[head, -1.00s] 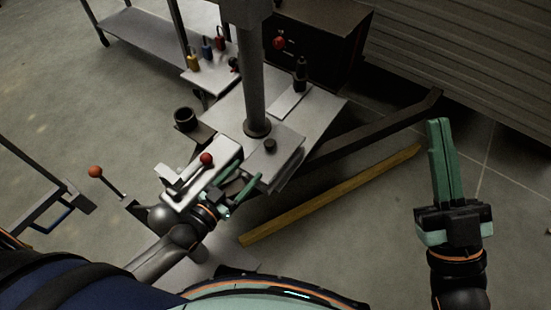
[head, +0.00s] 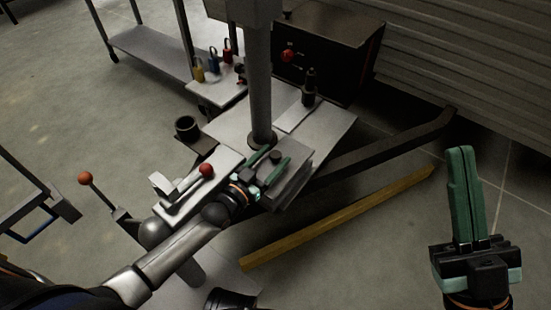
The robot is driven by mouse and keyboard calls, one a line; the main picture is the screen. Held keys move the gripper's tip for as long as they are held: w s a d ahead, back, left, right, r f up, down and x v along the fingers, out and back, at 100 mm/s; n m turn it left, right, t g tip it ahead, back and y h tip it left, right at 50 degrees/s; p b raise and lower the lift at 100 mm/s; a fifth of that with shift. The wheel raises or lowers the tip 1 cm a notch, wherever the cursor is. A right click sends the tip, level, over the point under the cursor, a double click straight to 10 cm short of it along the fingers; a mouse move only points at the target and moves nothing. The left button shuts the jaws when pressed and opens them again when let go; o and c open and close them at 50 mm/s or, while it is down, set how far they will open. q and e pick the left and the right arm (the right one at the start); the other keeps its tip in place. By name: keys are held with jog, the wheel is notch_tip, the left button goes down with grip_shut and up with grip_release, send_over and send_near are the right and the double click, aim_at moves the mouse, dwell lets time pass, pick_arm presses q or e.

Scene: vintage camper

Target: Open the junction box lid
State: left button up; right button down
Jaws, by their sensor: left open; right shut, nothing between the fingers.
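A grey, flat-topped box (head: 294,187) with a small dark round knob (head: 275,156) on its top stands beside the upright post, and looks like the junction box with its lid down. My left gripper (head: 277,153) is open over this top. Its green fingers lie on either side of the knob in the picture; I cannot tell whether they touch it. The wrist hides the box's near left part. My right gripper (head: 462,149) is shut and empty at the right, above the floor and well away from the box.
The grey post (head: 258,85) rises right behind the box. A red-knobbed lever (head: 205,171) stands left of my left wrist. A dark cabinet (head: 335,45), a black cup (head: 187,128) and several coloured padlocks (head: 213,62) are further back. A yellow beam (head: 340,216) lies on the floor.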

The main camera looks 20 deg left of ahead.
pick_arm(q)
jog(key=shift+w+d, duration=0.3)
jog(key=shift+w, duration=0.35)
grip_shut()
dwell(1.0)
